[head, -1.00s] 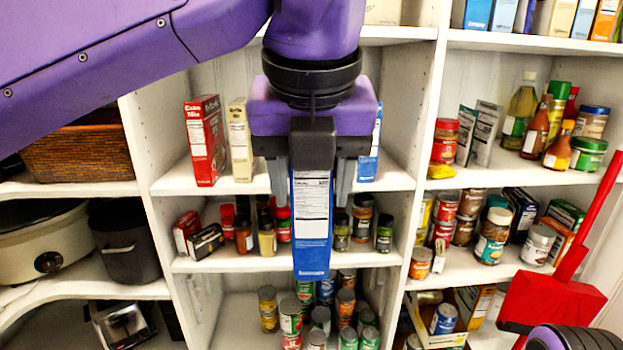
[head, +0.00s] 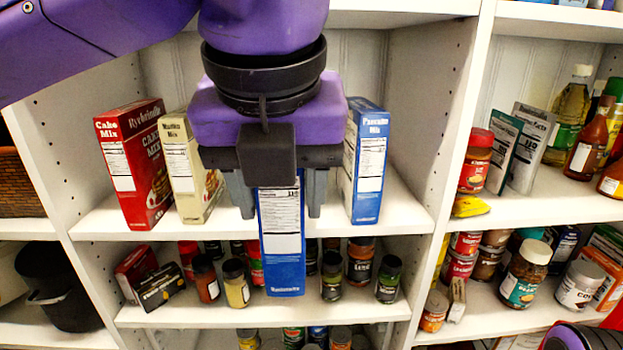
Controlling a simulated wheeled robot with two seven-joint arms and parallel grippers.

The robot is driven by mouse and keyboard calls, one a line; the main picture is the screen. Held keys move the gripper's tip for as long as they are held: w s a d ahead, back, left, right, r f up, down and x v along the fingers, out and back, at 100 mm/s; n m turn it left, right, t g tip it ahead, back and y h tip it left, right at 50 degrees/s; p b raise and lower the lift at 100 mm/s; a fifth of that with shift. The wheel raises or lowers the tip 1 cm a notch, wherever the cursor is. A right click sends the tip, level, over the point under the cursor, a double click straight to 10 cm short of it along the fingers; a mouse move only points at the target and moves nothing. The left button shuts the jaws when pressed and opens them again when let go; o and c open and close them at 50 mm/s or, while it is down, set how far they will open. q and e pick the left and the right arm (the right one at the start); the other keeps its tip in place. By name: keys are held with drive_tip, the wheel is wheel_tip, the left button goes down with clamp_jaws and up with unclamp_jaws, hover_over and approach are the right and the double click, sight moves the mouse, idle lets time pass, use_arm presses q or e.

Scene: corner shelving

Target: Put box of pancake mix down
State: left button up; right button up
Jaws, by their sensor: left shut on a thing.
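A blue box with a white nutrition label (head: 283,250), which looks like the pancake mix, hangs upright in my left gripper (head: 279,205). The gripper points down, its fingers on either side of the box's upper part. The box is in front of the upper middle shelf (head: 235,226), and its lower end overlaps the shelf below in the view. Its top is hidden by the gripper. A similar blue and white box marked Pancake Mix (head: 366,165) stands on that shelf to the right. My right gripper is not in view.
A red cake mix box (head: 135,165) and a cream muffin mix box (head: 190,170) stand to the left on the same shelf. Spice jars (head: 236,284) fill the shelf below. Bare shelf shows between the muffin box and the standing pancake mix box, partly behind the gripper.

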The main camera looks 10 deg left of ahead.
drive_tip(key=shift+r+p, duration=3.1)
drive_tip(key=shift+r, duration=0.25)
use_arm(q)
drive_tip(key=w+a, duration=0.2)
drive_tip(key=w, duration=0.5)
drive_tip(key=w+a+f, duration=0.1)
drive_tip(key=w+a, duration=0.1)
drive_tip(key=w, duration=0.6)
drive_tip(key=shift+a+f, duration=0.25)
drive_tip(key=shift+a, duration=0.1)
drive_tip(key=o, duration=1.5)
drive_tip(key=shift+w, duration=0.1)
drive_tip(key=shift+c, duration=0.2)
drive_tip(key=s+d+b, duration=0.1)
drive_tip(key=s+b, duration=0.1)
drive_tip(key=s, duration=0.4)
drive_tip(key=s+d+r+b, duration=0.1)
drive_tip(key=s+d+b, duration=0.1)
drive_tip(key=s, duration=0.4)
drive_tip(key=shift+d+r+b, duration=0.25)
drive_tip(key=shift+b, duration=0.55)
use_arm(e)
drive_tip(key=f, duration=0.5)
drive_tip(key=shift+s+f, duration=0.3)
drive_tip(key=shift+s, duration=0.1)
